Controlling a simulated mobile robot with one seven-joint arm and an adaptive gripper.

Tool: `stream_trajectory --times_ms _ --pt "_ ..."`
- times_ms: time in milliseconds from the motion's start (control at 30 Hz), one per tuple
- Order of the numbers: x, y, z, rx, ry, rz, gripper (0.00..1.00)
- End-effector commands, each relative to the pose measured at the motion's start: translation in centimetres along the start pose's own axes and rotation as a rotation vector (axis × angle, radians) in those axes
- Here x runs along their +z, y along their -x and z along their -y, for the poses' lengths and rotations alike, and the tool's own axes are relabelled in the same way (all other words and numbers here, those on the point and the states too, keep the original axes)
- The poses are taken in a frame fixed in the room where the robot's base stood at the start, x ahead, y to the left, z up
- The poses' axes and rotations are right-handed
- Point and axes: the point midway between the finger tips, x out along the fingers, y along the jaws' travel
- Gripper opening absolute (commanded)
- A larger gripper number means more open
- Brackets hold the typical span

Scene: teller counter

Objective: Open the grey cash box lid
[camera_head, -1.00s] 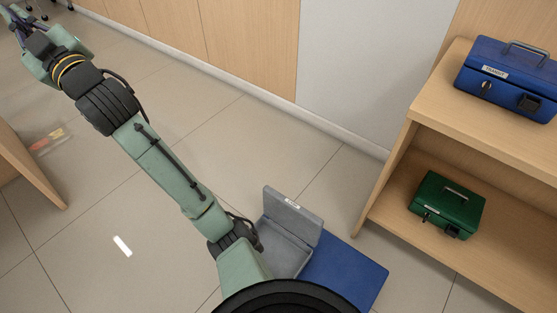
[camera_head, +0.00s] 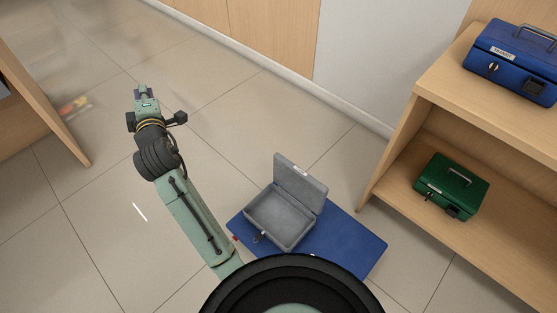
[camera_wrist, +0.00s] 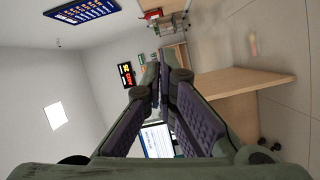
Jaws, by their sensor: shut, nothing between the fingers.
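The grey cash box (camera_head: 280,219) sits on a blue mat (camera_head: 352,240) on the floor, in the lower middle of the head view. Its lid (camera_head: 300,182) stands raised and upright at the back, and the empty-looking inside shows. A key is in the lock at its front. My gripper (camera_head: 142,92) is up and to the left of the box, well apart from it. In the wrist view my gripper (camera_wrist: 163,75) is shut with nothing in it, and the box is not in that view.
A wooden shelf (camera_head: 450,113) on the right holds a blue cash box (camera_head: 512,62) on top and a green cash box (camera_head: 452,186) below. A wooden desk edge (camera_head: 45,110) is at the left. Tiled floor between is clear.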

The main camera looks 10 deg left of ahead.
Motion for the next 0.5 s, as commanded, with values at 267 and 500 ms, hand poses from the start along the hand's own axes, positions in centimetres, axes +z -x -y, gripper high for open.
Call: stream_trajectory --times_ms 267,500 --pt "21.0 5.4 22.7 -0.697 0.674 0.395 0.00" --pt "30.9 15.3 31.6 -1.172 0.996 0.462 0.00"
